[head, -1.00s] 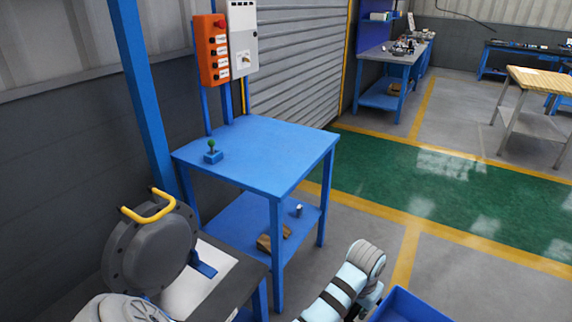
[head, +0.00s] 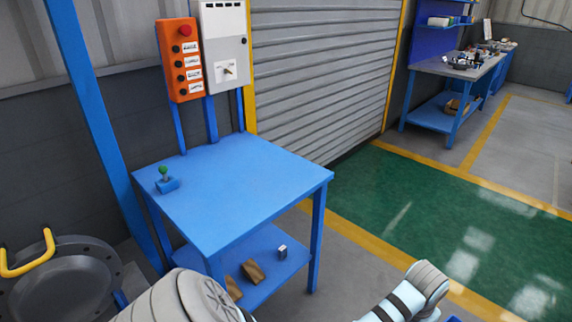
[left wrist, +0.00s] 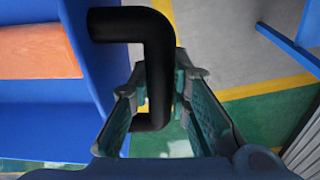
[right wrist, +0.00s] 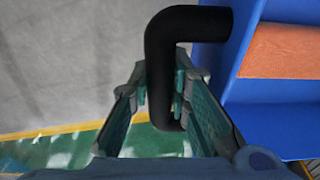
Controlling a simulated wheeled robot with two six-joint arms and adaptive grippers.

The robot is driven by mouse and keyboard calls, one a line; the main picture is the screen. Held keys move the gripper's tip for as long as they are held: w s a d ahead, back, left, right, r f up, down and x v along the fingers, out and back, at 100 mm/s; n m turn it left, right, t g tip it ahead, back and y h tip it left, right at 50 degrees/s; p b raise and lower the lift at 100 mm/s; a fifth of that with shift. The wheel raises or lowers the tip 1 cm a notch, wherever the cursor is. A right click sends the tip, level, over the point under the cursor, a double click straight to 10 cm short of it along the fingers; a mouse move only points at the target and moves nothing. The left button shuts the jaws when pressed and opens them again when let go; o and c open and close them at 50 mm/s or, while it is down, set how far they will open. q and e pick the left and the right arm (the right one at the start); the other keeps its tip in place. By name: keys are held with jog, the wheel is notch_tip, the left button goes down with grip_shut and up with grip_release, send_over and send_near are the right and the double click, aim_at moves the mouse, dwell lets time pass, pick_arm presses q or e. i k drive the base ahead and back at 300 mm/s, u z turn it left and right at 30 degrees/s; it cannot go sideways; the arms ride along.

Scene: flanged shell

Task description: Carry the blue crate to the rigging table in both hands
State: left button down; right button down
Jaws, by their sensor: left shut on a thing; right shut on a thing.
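The blue crate shows at the left of the left wrist view (left wrist: 40,120) and at the right of the right wrist view (right wrist: 262,95). Something flat and orange (left wrist: 38,50) lies in it. My left gripper (left wrist: 152,92) is shut on one black bent handle (left wrist: 155,50) of the crate. My right gripper (right wrist: 163,92) is shut on the other black handle (right wrist: 160,55). In the head view the crate is almost wholly below the frame, and both grippers are out of sight. I cannot tell which table is the rigging table.
A blue two-level table (head: 235,185) with a small green-knobbed control (head: 166,180) stands close ahead. An orange button box (head: 180,60) rises behind it. A grey flanged shell (head: 70,290) with a yellow handle is at lower left. Green floor (head: 440,220) is clear at right.

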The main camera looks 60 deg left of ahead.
aim_at(243, 181)
jog(key=i, duration=2)
jog(key=u, duration=3.5)
